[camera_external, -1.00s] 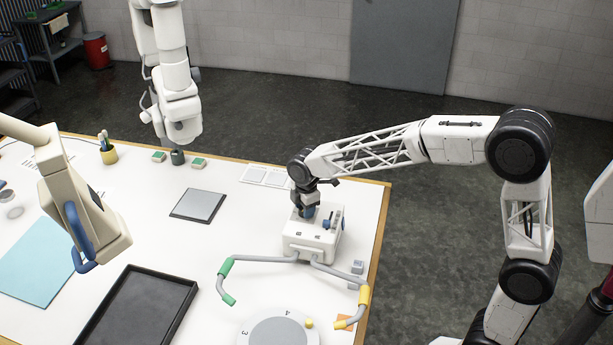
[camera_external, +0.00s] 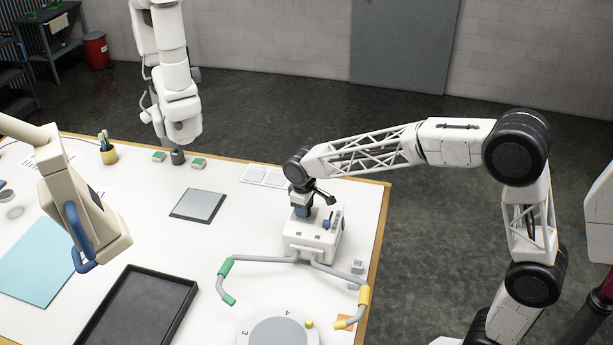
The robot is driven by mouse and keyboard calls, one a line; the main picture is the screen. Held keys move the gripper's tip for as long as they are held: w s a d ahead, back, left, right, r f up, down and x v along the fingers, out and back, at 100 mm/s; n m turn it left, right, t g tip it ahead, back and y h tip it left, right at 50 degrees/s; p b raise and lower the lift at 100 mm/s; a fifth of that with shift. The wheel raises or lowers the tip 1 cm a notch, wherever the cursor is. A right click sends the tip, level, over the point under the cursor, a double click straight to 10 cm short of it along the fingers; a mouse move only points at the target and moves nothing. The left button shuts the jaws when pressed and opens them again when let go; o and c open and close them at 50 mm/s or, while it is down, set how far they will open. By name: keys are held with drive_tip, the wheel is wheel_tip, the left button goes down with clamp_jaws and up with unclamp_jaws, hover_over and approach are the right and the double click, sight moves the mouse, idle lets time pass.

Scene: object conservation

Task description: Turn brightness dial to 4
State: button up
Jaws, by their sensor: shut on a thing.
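A white control box (camera_external: 310,243) stands on the right part of the table, with blue knobs on its top. My gripper (camera_external: 302,212) points down onto the box's top left and is shut on a blue dial (camera_external: 301,211), mostly hidden by the fingers. A second blue knob (camera_external: 327,224) is free, to the right on the same box. I cannot read any dial markings, nor tell the dial's setting.
Two grey bent arms with green (camera_external: 226,267) and yellow (camera_external: 365,295) sleeves reach forward from the box. A round numbered plate (camera_external: 278,332) lies in front. A black tray (camera_external: 137,310), a grey pad (camera_external: 198,205) and a beige lamp-like device (camera_external: 88,215) are to the left.

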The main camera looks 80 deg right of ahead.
drive_tip(key=m, duration=0.4)
drive_tip(key=shift+r+m, duration=0.1)
drive_tip(key=shift+m, duration=0.2)
drive_tip(key=m, duration=0.3)
drive_tip(key=shift+m, duration=0.3)
drive_tip(key=m, duration=0.4)
drive_tip(key=shift+w+d+g+y, duration=0.1)
drive_tip(key=shift+g+y, duration=0.2)
drive_tip(key=m, duration=0.4)
drive_tip(key=shift+m, duration=0.3)
drive_tip(key=o, duration=0.9)
drive_tip(key=shift+w+r, duration=0.15)
drive_tip(key=shift+r, duration=1.8)
drive_tip(key=shift+w+r, duration=0.1)
drive_tip(key=shift+r, duration=1.8)
